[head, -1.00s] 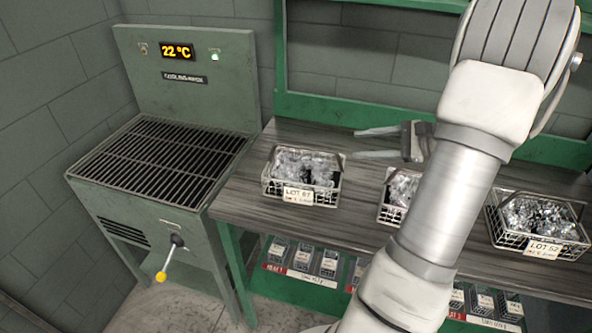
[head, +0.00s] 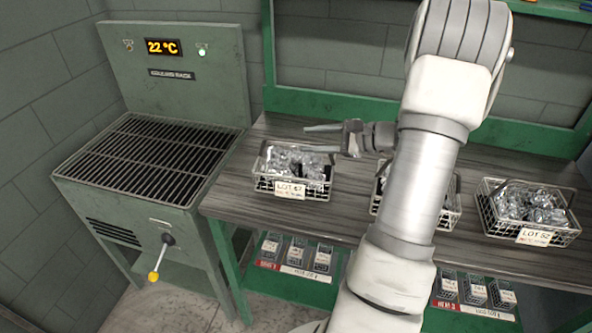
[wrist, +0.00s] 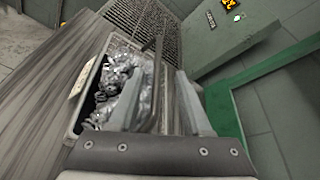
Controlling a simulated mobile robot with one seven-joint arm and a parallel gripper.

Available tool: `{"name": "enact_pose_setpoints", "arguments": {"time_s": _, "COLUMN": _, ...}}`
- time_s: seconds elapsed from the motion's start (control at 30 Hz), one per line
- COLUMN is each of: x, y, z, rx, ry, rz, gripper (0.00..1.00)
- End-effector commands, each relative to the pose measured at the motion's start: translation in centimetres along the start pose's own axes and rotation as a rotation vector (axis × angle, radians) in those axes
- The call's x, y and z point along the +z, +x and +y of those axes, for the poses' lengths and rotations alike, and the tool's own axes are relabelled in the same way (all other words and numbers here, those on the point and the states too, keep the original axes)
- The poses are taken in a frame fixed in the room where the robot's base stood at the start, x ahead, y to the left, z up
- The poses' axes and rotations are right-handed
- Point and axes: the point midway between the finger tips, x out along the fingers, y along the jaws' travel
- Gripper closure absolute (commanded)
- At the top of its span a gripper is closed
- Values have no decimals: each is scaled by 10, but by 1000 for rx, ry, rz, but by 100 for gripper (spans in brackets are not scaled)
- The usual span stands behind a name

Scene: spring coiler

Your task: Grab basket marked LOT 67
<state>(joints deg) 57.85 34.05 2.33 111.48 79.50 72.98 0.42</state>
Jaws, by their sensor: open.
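The wire basket with the LOT 67 tag (head: 290,189) stands upright at the left end of the workbench, filled with clear-wrapped metal parts. My gripper (head: 312,140) is open and empty, just behind the basket's back rim, its fingers pointing left. In the wrist view the basket (wrist: 82,98) lies left of and partly behind my open fingers (wrist: 164,72). A dark bar, apparently the basket's handle (wrist: 158,85), shows between the fingers. I cannot tell whether it is at their depth.
A middle basket (head: 450,212) is partly hidden by my arm. The LOT 52 basket (head: 530,232) stands at the right. The cooling rack (head: 150,160) with its grate and yellow-knobbed lever is left of the bench (head: 225,200). Small boxes (head: 296,250) fill the shelf below.

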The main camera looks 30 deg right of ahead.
Motion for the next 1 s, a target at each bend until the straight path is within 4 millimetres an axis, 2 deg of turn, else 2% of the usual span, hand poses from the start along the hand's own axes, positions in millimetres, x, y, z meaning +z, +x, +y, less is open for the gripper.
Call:
{"name": "enact_pose_setpoints", "arguments": {"time_s": 0.3, "x": 0, "y": 44, "z": 5, "rx": 3, "ry": -1, "rz": -3, "gripper": 52}}
{"name": "enact_pose_setpoints", "arguments": {"time_s": 0.57, "x": 0, "y": 48, "z": 4, "rx": 0, "ry": -1, "rz": -1, "gripper": 52}}
{"name": "enact_pose_setpoints", "arguments": {"time_s": 0.83, "x": 0, "y": 48, "z": 4, "rx": 1, "ry": -1, "rz": -1, "gripper": 100}}
{"name": "enact_pose_setpoints", "arguments": {"time_s": 1.0, "x": 0, "y": 47, "z": 4, "rx": 1, "ry": -1, "rz": -1, "gripper": 100}}
